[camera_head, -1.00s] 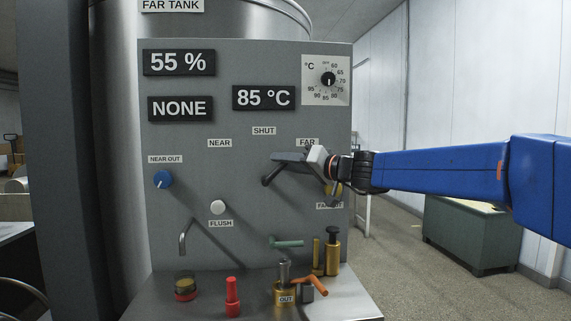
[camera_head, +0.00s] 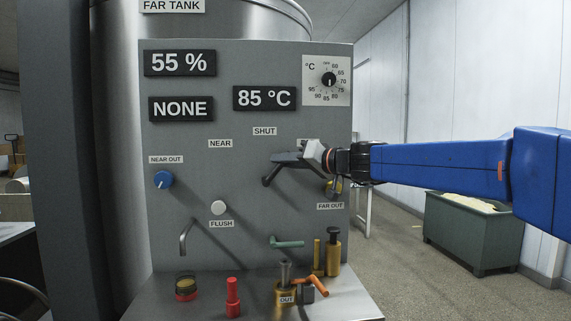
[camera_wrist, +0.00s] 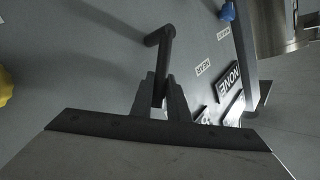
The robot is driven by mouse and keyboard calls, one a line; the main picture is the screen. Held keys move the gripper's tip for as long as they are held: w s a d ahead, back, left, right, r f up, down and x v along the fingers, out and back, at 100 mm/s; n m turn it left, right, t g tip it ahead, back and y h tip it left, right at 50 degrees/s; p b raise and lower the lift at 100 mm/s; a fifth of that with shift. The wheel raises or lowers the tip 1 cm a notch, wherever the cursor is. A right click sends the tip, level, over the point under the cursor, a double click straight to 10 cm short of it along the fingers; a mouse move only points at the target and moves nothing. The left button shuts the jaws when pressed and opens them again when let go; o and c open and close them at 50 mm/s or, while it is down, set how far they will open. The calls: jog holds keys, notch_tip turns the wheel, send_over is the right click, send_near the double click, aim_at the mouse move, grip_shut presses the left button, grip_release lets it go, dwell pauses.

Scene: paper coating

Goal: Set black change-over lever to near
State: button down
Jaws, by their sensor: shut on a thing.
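The black change-over lever (camera_head: 268,180) is on the grey panel (camera_head: 240,190), below the SHUT label (camera_head: 264,131). Its handle points right, toward the FAR label, which my gripper now partly covers. The NEAR label (camera_head: 220,143) is up and left of the lever. My gripper (camera_head: 290,158) reaches in from the right and is shut on the lever's handle. In the wrist view the lever (camera_wrist: 158,39) runs between the two dark fingers (camera_wrist: 160,98), and its bent end shows beyond them. The fingers hide part of the handle.
A yellow knob (camera_head: 334,189) sits just below my gripper, above the FAR OUT label. A blue knob (camera_head: 163,179) and white button (camera_head: 218,208) are at left. A green handle (camera_head: 288,243) and brass fittings (camera_head: 332,252) stand lower down.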

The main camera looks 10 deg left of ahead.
aim_at(264, 180)
jog(key=a+n+h, duration=0.1)
jog(key=r+h, duration=0.1)
jog(key=a+n+g, duration=0.1)
jog(key=shift+s+a+r+n+h, duration=0.3)
jog(key=shift+a+h, duration=0.05)
jog(key=shift+h, duration=0.05)
jog(key=a+n+h, duration=0.2)
jog(key=shift+s+a+r+h, duration=0.15)
jog(key=shift+s+a+h, duration=0.2)
jog(key=shift+a+h, duration=0.05)
jog(key=shift+s+a+f+n+t+h, duration=0.15)
jog(key=shift+a+f+n+h, duration=0.25)
jog(key=shift+a+n+h, duration=0.5)
jog(key=shift+s+a+f+n+t+h, duration=0.1)
jog(key=shift+s+a+f+n+h, duration=0.25)
jog(key=shift+a+h, duration=0.65)
jog(key=shift+s+a+f+n+t+h, duration=0.1)
jog(key=shift+a+f+n+h, duration=0.45)
jog(key=shift+h, duration=0.75)
jog(key=c, duration=1.7)
grip_release()
jog(key=shift+a, duration=0.1)
